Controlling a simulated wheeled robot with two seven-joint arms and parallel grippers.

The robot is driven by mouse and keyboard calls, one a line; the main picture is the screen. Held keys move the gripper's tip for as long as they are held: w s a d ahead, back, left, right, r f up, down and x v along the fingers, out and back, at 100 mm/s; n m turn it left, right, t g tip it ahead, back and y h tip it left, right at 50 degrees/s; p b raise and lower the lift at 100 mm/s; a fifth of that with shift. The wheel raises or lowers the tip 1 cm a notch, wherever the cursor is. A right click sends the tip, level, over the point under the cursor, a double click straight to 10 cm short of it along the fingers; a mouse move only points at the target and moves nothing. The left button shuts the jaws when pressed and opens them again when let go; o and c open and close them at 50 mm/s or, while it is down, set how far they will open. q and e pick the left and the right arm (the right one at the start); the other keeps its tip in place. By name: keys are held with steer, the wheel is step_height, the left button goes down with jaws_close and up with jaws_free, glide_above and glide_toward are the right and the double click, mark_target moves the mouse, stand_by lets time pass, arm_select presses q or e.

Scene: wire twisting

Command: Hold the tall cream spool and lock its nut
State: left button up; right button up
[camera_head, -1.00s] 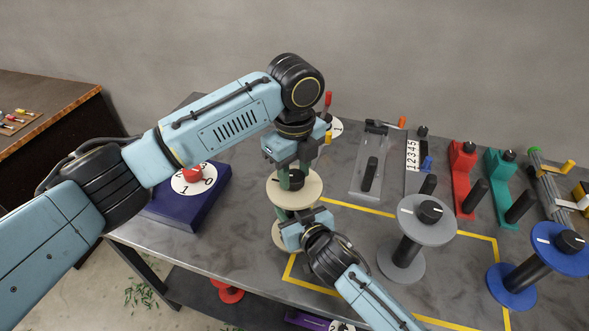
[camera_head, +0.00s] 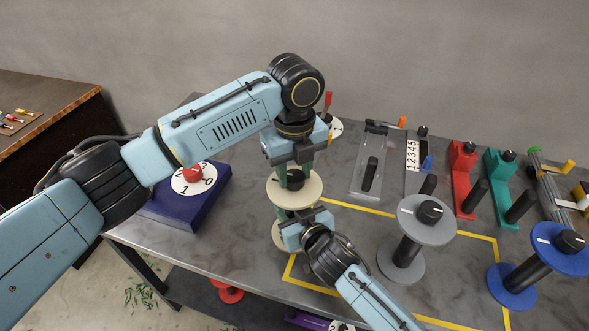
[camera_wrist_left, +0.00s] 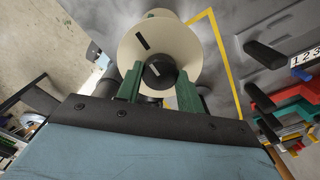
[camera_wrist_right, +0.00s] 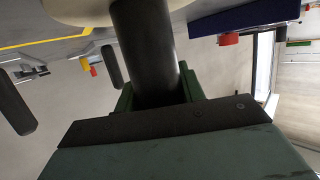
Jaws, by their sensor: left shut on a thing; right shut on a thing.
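The tall cream spool (camera_head: 312,190) stands upright near the table's left part, with cream discs above and below a dark core (camera_wrist_right: 148,50). Its black nut (camera_wrist_left: 157,72) sits on top at the centre. My left gripper (camera_head: 293,178) points down from above, its green fingers shut on the nut. In the left wrist view the nut's pale line points roughly toward the black mark (camera_wrist_left: 142,44) on the upper disc (camera_wrist_left: 180,55). My right gripper (camera_wrist_right: 155,95) is shut on the core between the discs; the head view hides its fingertips.
A grey spool (camera_head: 408,255) and a blue spool (camera_head: 522,285) stand to the right. Red (camera_head: 462,170) and green (camera_head: 497,180) fixtures line the back. A purple box (camera_head: 205,210) with a numbered dial is at left.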

mark_target(294, 175)
arm_select(q)
steer(key=o, duration=1)
arm_select(e)
steer(key=shift+f, duration=0.1)
arm_select(q)
steer(key=shift+r, duration=0.15)
step_height(294, 175, up, 12)
arm_select(e)
steer(key=o, duration=1.3)
steer(key=shift+c, duration=0.2)
steer(key=shift+s, duration=0.1)
